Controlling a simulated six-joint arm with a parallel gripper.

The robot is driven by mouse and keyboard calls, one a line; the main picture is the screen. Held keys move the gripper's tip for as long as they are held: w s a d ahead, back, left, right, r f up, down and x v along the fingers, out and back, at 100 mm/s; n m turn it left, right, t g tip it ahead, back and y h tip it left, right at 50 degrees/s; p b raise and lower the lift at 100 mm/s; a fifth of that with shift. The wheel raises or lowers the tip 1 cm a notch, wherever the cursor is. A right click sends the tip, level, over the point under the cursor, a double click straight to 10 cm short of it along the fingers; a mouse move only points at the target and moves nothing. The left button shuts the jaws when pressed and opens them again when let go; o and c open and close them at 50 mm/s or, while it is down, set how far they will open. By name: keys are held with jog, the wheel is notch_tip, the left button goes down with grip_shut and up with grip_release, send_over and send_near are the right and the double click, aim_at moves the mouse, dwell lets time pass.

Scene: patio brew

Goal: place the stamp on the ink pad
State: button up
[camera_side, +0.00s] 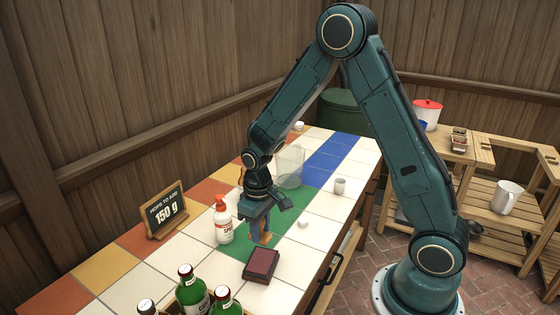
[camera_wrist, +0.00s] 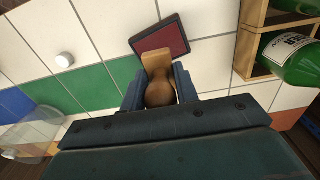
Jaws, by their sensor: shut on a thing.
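The stamp, with a rounded brown wooden handle and a lighter block, is in my gripper (camera_side: 259,231). In the wrist view the stamp (camera_wrist: 158,75) sits between the two fingers (camera_wrist: 158,92), which are shut on its handle. The ink pad (camera_side: 261,265) is a dark box with a dark red top, lying on the white tiles just in front of my gripper. In the wrist view the ink pad (camera_wrist: 160,42) is just beyond the stamp's block, which overlaps its near edge in the picture. I cannot tell whether they touch.
A white spray bottle with a red top (camera_side: 223,220) stands close left of my gripper. Green bottles (camera_side: 193,291) stand in a wooden crate (camera_wrist: 247,40) near the ink pad. A clear container (camera_side: 289,166), white cup (camera_side: 340,186) and small white object (camera_side: 303,223) stand farther back. A chalkboard sign (camera_side: 164,210) is left.

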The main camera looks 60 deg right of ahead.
jog(key=shift+f, duration=1.9)
jog(key=shift+f, duration=0.1)
jog(key=shift+f, duration=1.8)
jog(key=shift+f, duration=0.15)
jog(key=o, duration=1)
jog(key=shift+c, duration=0.2)
jog(key=shift+r, duration=0.2)
notch_tip(320, 180, up, 11)
jog(key=shift+f, duration=0.2)
jog(key=shift+r, duration=0.7)
